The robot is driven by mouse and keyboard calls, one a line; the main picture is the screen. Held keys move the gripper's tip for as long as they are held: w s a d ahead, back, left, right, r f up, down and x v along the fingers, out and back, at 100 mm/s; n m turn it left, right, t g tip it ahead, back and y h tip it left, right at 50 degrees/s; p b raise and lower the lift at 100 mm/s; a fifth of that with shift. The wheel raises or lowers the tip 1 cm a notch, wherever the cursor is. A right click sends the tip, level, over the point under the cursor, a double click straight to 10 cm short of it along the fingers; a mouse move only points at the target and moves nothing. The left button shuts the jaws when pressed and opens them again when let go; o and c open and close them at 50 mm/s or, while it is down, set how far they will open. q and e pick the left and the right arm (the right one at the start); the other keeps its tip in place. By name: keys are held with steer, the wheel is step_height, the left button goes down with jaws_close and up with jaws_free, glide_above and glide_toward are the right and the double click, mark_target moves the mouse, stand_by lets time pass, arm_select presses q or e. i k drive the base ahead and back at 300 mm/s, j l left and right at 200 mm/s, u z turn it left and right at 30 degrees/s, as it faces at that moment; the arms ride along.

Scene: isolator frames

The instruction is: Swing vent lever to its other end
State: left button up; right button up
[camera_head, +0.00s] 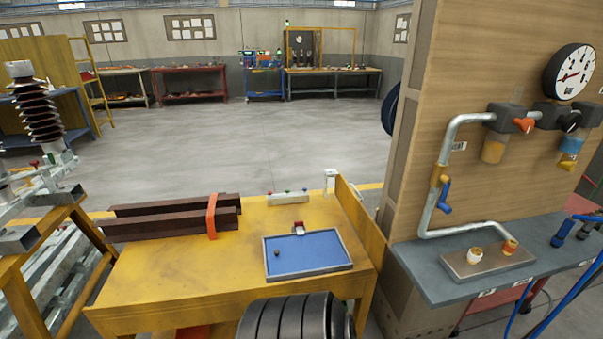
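A bent silver pipe (446,160) runs down the wooden panel at the right. A brass-coloured valve (438,177) sits on it, with a blue lever (444,197) hanging down and slightly right. A small white label (458,146), perhaps reading VENT, is beside the pipe above the valve. Higher up are a red-orange handle (523,125) and a black handle (570,123) on dark valve bodies. The label's small print leaves it unclear which handle it names. Neither of my grippers shows in the view.
A round gauge (570,72) is at the upper right. A grey bench (450,287) below the panel bears a metal plate (462,264) with two small fittings. A yellow table (165,283) holds a blue tray (349,265) and dark beams (165,222). Open floor lies behind.

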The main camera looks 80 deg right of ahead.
mark_target(442, 205)
steer(key=z, duration=0.5)
steer(key=k+z, duration=0.1)
steer(key=z, duration=0.9)
steer(key=l+z, duration=0.1)
steer(key=z, duration=0.4)
steer(key=k+z, duration=0.1)
steer(key=z, duration=0.35)
steer(key=l+z, duration=0.1)
steer(key=z, duration=0.4)
steer(key=l+z, duration=0.1)
steer(key=z, duration=0.4)
steer(key=j+u, duration=0.25)
steer(key=k+j, duration=0.05)
steer(key=j, duration=0.05)
